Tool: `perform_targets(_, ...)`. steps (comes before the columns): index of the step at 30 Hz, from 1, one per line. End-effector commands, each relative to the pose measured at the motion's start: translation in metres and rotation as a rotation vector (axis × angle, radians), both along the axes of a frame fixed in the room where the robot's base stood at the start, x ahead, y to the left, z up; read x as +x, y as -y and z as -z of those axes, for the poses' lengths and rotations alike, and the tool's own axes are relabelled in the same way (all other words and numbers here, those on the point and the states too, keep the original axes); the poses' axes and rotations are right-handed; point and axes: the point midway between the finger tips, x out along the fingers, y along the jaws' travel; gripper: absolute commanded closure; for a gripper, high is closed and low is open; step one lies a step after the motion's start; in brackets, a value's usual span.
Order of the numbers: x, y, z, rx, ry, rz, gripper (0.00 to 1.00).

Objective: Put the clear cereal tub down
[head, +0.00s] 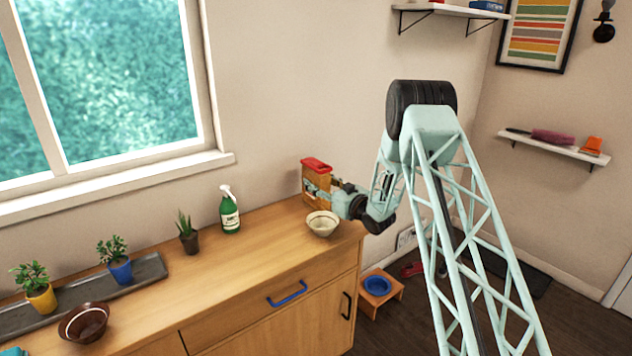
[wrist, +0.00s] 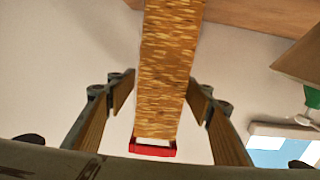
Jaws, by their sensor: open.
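The clear cereal tub (head: 314,184) has a red lid and is full of tan cereal. It stands upright at the far right end of the wooden counter, by the wall. In the wrist view the tub (wrist: 168,70) appears upside down, its red lid toward the bottom and its base out of frame. My gripper (wrist: 163,92) is open, with one finger on each side of the tub and narrow gaps beside it. In the head view my gripper (head: 322,191) reaches the tub from the right and hides part of it.
A cream bowl (head: 322,223) sits close in front of the tub. A green spray bottle (head: 229,211), potted plants (head: 115,262) on a dark tray and a brown bowl (head: 84,323) stand farther left. Bare counter (head: 235,265) lies between them.

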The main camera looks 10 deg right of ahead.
Motion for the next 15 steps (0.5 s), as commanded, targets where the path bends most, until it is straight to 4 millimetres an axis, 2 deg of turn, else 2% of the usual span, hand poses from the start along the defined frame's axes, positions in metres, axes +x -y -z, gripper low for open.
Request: perform_targets(15, -0.066, 0.033, -0.001, 0.001, 0.000, 0.001, 0.53)
